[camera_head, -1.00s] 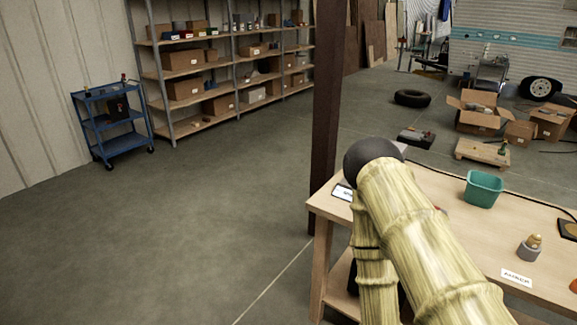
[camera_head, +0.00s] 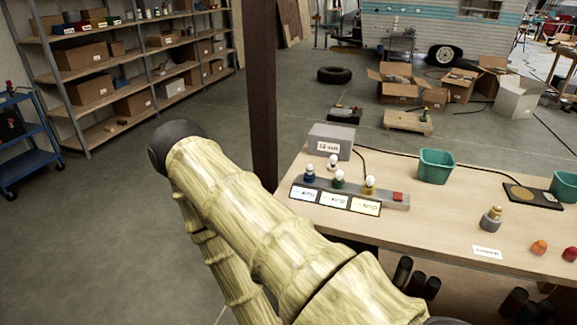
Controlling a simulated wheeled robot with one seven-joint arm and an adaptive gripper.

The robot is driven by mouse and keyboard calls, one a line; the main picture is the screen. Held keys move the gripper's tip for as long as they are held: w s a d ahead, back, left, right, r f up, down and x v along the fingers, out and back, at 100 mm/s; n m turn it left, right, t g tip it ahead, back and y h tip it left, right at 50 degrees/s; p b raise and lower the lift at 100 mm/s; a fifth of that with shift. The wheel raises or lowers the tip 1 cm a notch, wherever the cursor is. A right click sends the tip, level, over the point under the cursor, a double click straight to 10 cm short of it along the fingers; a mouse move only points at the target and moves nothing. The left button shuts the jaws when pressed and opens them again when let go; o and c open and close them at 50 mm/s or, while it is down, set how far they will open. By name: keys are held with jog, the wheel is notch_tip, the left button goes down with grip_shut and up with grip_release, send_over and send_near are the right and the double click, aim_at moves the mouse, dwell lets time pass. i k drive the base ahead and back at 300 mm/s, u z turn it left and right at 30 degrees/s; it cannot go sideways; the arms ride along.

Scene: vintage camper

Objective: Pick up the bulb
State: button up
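One bulb (camera_head: 310,174) has a blue base, one bulb (camera_head: 338,180) a green base and one bulb (camera_head: 370,185) a yellow base. Another white bulb (camera_head: 332,161) stands just behind them, in front of a grey box. A gold-topped piece (camera_head: 494,213) sits in a grey holder farther right; I cannot tell whether it is a bulb. My arm, in a yellowish sleeve, crosses the lower left and middle of the view. My gripper is not in view.
The workbench (camera_head: 440,225) also holds a grey box (camera_head: 331,141), a teal bin (camera_head: 436,166), a second teal bin (camera_head: 564,186), a black pad (camera_head: 525,195), and orange (camera_head: 539,248) and red caps (camera_head: 570,254). A dark post (camera_head: 262,95) rises beside its left end. Open floor lies left.

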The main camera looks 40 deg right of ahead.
aim_at(309, 168)
jog(key=z, duration=0.3)
jog(key=i, duration=0.75)
jog(key=z, duration=0.5)
